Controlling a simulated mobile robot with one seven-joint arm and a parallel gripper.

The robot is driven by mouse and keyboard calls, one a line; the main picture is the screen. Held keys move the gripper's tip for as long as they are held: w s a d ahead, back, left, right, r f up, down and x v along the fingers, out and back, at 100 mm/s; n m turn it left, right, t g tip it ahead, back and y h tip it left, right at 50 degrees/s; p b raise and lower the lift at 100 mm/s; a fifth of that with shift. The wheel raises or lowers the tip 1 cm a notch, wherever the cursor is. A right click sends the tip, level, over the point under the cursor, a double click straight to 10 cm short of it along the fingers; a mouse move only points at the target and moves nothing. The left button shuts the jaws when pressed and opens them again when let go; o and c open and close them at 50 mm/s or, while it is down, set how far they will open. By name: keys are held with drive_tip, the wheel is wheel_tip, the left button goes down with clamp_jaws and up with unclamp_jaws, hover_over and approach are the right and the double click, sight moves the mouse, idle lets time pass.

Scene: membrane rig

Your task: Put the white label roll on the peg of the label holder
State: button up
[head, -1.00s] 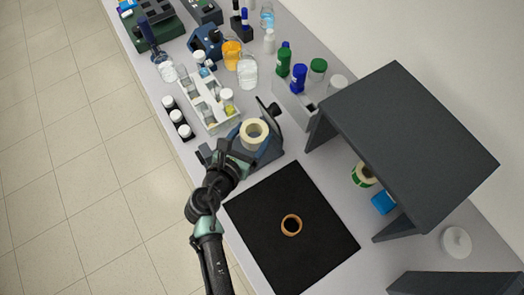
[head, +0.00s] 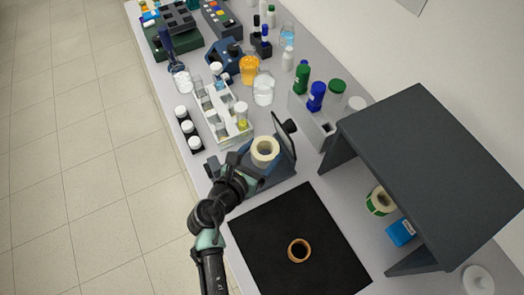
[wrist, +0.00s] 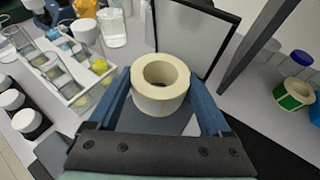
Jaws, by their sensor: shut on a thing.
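The white label roll (head: 264,150) is cream-white with an open centre. My gripper (head: 258,158) is shut on it; in the wrist view the roll (wrist: 160,84) sits between my two blue fingers (wrist: 162,105), its hole facing up. Behind the roll stands an upright grey panel with a dark frame (head: 285,138), also in the wrist view (wrist: 195,38), with a grey base below the roll. I cannot tell whether this is the label holder. No peg shows clearly, and whether the roll touches anything below is hidden.
A black mat (head: 270,225) with an orange-brown ring (head: 299,250) lies in front. A dark shelf (head: 430,140) at right covers a green-edged roll (head: 379,201) and a blue box (head: 401,232). A vial rack (head: 220,112) and black-stand vials (head: 188,130) are left of my gripper.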

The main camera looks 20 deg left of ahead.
drive_tip(key=shift+f+b, duration=1.7)
drive_tip(key=shift+f, duration=0.9)
drive_tip(key=shift+f, duration=0.25)
drive_tip(key=o, duration=1)
drive_tip(key=v, duration=1.3)
drive_tip(key=shift+r+b, duration=0.1)
drive_tip(key=shift+b, duration=0.25)
